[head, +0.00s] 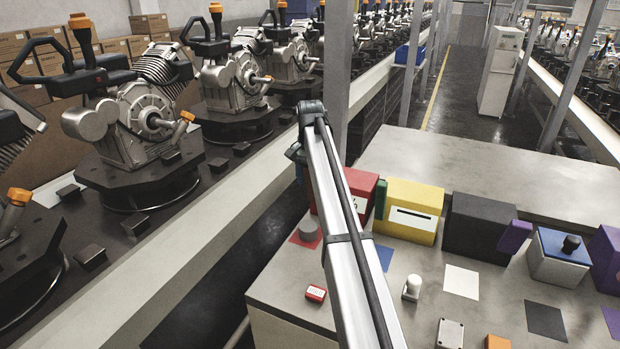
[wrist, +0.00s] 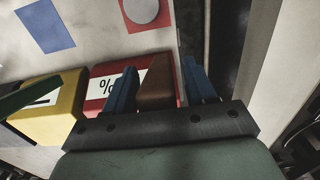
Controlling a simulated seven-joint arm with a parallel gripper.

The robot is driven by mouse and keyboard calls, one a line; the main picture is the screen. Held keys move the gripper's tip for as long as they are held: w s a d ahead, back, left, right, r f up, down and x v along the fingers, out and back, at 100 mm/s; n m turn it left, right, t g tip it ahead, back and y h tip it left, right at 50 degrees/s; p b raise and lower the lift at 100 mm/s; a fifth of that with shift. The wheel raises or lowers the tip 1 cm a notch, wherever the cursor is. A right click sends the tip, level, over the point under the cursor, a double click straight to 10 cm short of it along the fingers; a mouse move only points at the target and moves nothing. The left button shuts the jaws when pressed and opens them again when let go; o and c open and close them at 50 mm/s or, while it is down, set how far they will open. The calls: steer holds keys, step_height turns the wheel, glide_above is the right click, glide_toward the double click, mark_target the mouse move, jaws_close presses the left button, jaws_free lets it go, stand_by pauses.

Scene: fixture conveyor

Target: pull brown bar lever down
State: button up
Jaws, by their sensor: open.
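The brown bar lever (wrist: 155,84) shows in the wrist view beside the red box (wrist: 103,88), which has a white label with a percent sign. My gripper (wrist: 159,66) is open, with its two blue fingers on either side of the lever. A gap shows between the lever and the right finger; the left finger is close to it, and I cannot tell if they touch.
A yellow box (head: 413,208) with a green lever (head: 381,199) stands right of the red box. Further right are a black box (head: 475,226) with a purple lever (head: 514,237) and a blue-topped box (head: 557,262). The conveyor with engines (head: 140,120) runs at left.

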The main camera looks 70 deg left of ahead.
steer(key=shift+c, duration=0.4)
jaws_close()
